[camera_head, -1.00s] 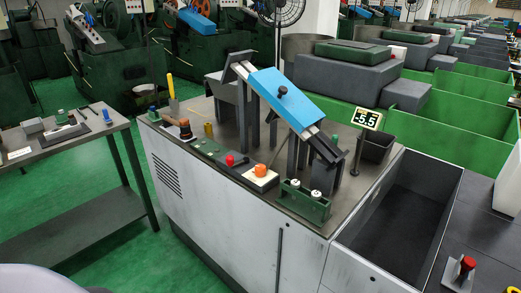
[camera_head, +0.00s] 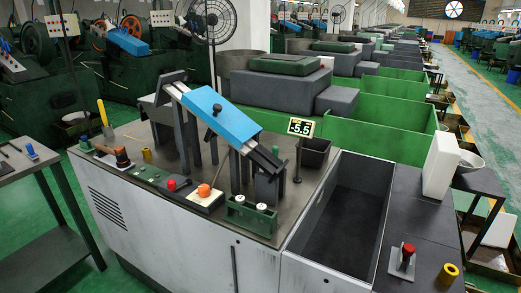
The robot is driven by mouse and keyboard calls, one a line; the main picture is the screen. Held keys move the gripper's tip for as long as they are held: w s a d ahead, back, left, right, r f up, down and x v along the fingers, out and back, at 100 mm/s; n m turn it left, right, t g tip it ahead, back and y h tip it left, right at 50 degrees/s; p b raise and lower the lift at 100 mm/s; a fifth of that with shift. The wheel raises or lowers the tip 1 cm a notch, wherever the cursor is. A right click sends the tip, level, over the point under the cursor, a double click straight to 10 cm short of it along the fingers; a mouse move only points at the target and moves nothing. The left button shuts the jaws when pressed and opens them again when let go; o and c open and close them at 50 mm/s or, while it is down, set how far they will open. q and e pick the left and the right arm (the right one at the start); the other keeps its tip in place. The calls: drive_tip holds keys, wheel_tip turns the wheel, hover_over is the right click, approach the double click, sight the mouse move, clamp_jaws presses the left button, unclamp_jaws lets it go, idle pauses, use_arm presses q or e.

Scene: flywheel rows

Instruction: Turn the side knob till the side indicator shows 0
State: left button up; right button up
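I cannot tell for sure which control is the side knob. An orange knob (camera_head: 203,190) sits on a white plate at the front edge of the machine. Two small white knobs stand on a green block (camera_head: 250,214). Neither of my grippers shows in the view.
A red mushroom button (camera_head: 171,185) is left of the orange knob. An open grey bin (camera_head: 342,212) adjoins the machine's right side, with a red-topped control (camera_head: 408,251) beyond it. A side table (camera_head: 22,160) stands at the left. Green floor lies between table and machine.

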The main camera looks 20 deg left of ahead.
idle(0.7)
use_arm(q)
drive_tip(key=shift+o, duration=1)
